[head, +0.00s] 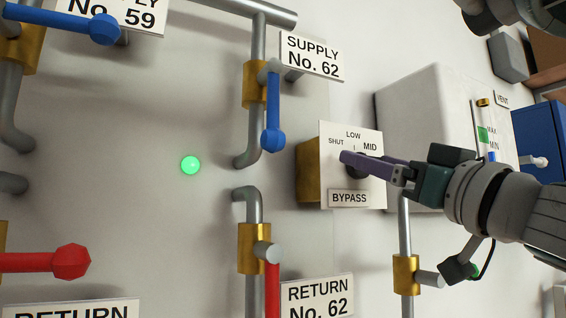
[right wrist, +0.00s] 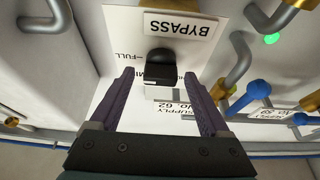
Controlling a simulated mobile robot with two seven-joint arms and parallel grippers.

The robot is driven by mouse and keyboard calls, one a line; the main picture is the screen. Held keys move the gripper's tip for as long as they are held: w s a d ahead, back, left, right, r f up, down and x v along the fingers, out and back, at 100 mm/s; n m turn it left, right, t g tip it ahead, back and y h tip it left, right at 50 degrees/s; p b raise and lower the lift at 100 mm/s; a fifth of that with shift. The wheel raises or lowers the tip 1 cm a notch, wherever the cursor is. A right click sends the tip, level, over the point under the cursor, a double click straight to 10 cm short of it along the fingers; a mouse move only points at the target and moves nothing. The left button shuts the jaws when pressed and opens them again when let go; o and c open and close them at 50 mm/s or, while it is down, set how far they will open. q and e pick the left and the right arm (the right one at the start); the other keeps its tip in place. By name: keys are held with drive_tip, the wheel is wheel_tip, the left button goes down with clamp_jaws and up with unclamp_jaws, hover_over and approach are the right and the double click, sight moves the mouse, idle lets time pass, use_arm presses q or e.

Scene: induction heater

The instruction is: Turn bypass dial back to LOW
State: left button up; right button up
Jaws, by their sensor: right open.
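The bypass dial is a dark knob on a white plate (head: 334,178) marked SHUT, LOW, MID and BYPASS, fixed to a brass block (head: 308,172). In the head view my right gripper (head: 346,157) lies in front of the dial and hides most of it. The fingers are open, with gaps on both sides of the knob. The mark the dial points to cannot be made out. My left gripper is not in view.
A blue supply handle (head: 272,119) and a red return handle (head: 272,290) of No. 62 are left of the dial. A pale tank (head: 412,95) with a level gauge stands right. A green lamp (head: 191,165) glows on the wall.

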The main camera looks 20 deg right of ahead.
clamp_jaws()
idle(0.5)
drive_tip(key=shift+n+y, duration=0.4)
drive_tip(key=shift+n, duration=0.1)
drive_tip(key=shift+d+r+n+g+y+p, duration=0.1)
drive_tip(key=shift+n+g+y+p, duration=0.75)
drive_tip(key=shift+n, duration=2.65)
drive_tip(key=shift+a+r+n+g+y+p, duration=0.1)
drive_tip(key=shift+n+g+y+p, duration=0.75)
drive_tip(key=shift+n, duration=2.65)
drive_tip(key=shift+d+n+g+y+p, duration=0.1)
drive_tip(key=shift+n+g+y+p, duration=0.2)
drive_tip(key=shift+n+g+y, duration=2.15)
drive_tip(key=shift+f+n+t+h, duration=0.1)
drive_tip(key=shift+n+t+h, duration=0.75)
drive_tip(key=shift+n+h, duration=0.4)
unclamp_jaws()
